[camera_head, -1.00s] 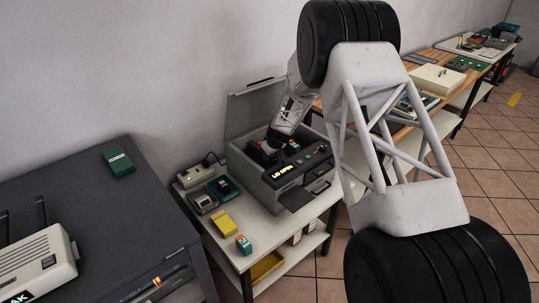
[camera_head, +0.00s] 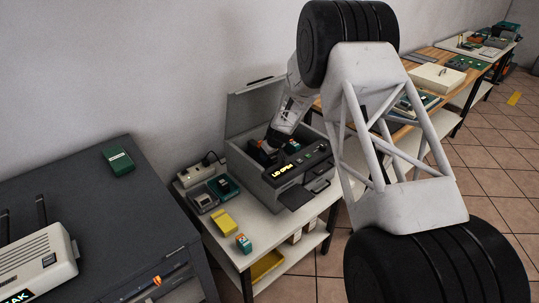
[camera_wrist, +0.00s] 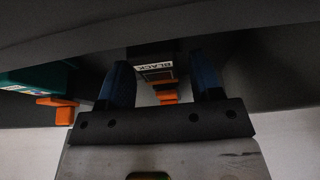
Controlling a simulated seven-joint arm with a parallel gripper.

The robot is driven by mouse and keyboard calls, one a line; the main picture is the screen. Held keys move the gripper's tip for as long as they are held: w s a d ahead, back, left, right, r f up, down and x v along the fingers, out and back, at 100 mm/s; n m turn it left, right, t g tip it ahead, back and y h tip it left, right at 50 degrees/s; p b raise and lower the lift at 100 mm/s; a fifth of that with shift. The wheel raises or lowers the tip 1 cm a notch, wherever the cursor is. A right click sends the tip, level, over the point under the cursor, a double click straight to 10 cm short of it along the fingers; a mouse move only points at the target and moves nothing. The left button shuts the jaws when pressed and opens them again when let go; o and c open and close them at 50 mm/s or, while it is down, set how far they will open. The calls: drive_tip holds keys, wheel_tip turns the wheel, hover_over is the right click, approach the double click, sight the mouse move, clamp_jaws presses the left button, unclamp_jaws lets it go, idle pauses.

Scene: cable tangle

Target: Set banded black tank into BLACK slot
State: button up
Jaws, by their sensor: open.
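The open printer (camera_head: 285,190) stands on the white table, its lid raised and its panel lit "LID OPEN". My gripper (camera_head: 270,148) reaches down into its bay. In the wrist view, my gripper (camera_wrist: 163,85) is open, one blue finger on each side of a black tank (camera_wrist: 146,51). That tank has a pale label reading "BLACK" and an orange tab; gaps show between it and the fingers. I cannot tell how deep it sits, and its slot is hidden. A teal tank (camera_wrist: 35,78) with an orange tab is at left in the wrist view.
The white table (camera_head: 235,225) also holds a yellow box (camera_head: 223,222), a small teal-and-orange box (camera_head: 243,243), dark devices (camera_head: 203,200) and a power strip (camera_head: 197,173). The printer's raised lid (camera_head: 262,105) stands behind my gripper. A dark cabinet (camera_head: 110,220) is at left.

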drive_tip(key=shift+s+d+r, duration=0.1)
drive_tip(key=shift+s+r, duration=0.15)
drive_tip(key=shift+r, duration=0.05)
drive_tip(key=v, duration=1.2)
drive_tip(key=shift+w, duration=0.2)
drive_tip(key=shift+r, duration=0.1)
idle(0.4)
drive_tip(key=s+d+r+m, duration=0.1)
drive_tip(key=s+d+r, duration=0.4)
drive_tip(key=s+r, duration=0.3)
drive_tip(key=s+d+r+m+h, duration=0.15)
drive_tip(key=s+d+r, duration=0.25)
drive_tip(key=s+r, duration=0.4)
drive_tip(key=s+d+r+m, duration=0.2)
drive_tip(key=s+d+r, duration=0.35)
drive_tip(key=s, duration=0.45)
drive_tip(key=s+d+r+m+h, duration=0.1)
drive_tip(key=s+d, duration=0.3)
drive_tip(key=s, duration=1.2)
drive_tip(key=s+d+r+m+h, duration=0.1)
drive_tip(key=s+d+m, duration=0.2)
drive_tip(key=s, duration=1.3)
drive_tip(key=shift+s+d+r+m+g, duration=0.2)
drive_tip(key=shift+d+r+m+g, duration=0.15)
drive_tip(key=shift+d, duration=0.7)
